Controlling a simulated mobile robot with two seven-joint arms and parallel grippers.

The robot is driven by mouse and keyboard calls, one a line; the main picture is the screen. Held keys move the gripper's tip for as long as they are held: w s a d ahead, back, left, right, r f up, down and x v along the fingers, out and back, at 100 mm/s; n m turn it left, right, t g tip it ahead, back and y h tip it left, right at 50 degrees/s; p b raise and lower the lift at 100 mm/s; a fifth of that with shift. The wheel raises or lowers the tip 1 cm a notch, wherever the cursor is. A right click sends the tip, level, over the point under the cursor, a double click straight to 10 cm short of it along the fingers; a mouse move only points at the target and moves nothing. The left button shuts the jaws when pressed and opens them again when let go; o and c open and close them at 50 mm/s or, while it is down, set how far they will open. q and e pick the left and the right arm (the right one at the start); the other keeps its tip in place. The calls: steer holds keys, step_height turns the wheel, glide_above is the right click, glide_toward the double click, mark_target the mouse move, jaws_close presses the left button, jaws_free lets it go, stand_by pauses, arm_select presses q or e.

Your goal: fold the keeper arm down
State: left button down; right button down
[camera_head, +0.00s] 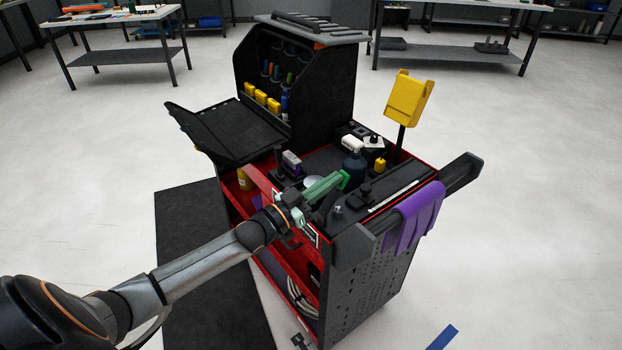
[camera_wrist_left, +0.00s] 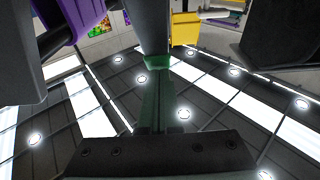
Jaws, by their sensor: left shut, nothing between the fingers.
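My left gripper (camera_head: 345,180) reaches over the near edge of the red and black cart. Its green fingers are together and hold nothing; they also show in the left wrist view (camera_wrist_left: 157,62). A dark upright bar (camera_head: 328,204) stands close beside the fingers and may be the keeper arm. In the left wrist view, a dark grey bar (camera_wrist_left: 152,25) rises just beyond the fingertips. I cannot tell whether the fingers touch it. The bar's lower end and hinge are hard to make out behind my gripper. My right gripper is not in view.
A purple cloth (camera_head: 410,217) hangs over the right side, below a yellow holder (camera_head: 408,98) on a post. A black cabinet (camera_head: 300,80) stands behind. The floor around is mostly clear.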

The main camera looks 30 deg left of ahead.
arm_select(q)
steer(key=shift+w+d+f+p, duration=0.1)
steer(key=shift+w+d+p, duration=0.1)
steer(key=shift+w, duration=0.2)
steer(key=shift+w+d+f+p, duration=0.1)
steer(key=shift+w+p, duration=0.05)
steer(key=shift+w, duration=0.2)
steer(key=shift+w+d+g, duration=0.1)
steer(key=shift+w+g, duration=0.2)
steer(key=shift+g, duration=0.2)
steer(key=shift+w+d+f+y, duration=0.2)
steer(key=shift+w+f+y, duration=0.1)
steer(key=shift+w+f, duration=0.3)
steer(key=shift+s, duration=0.15)
steer(key=shift+r, duration=0.1)
step_height(320, 180, up, 4)
steer(key=p, duration=0.4)
steer(key=shift+r, duration=0.15)
steer(key=s+a+r, duration=0.2)
steer(key=s+r, duration=0.4)
steer(key=shift+s+a+r, duration=0.25)
steer(key=shift+s+r, duration=0.05)
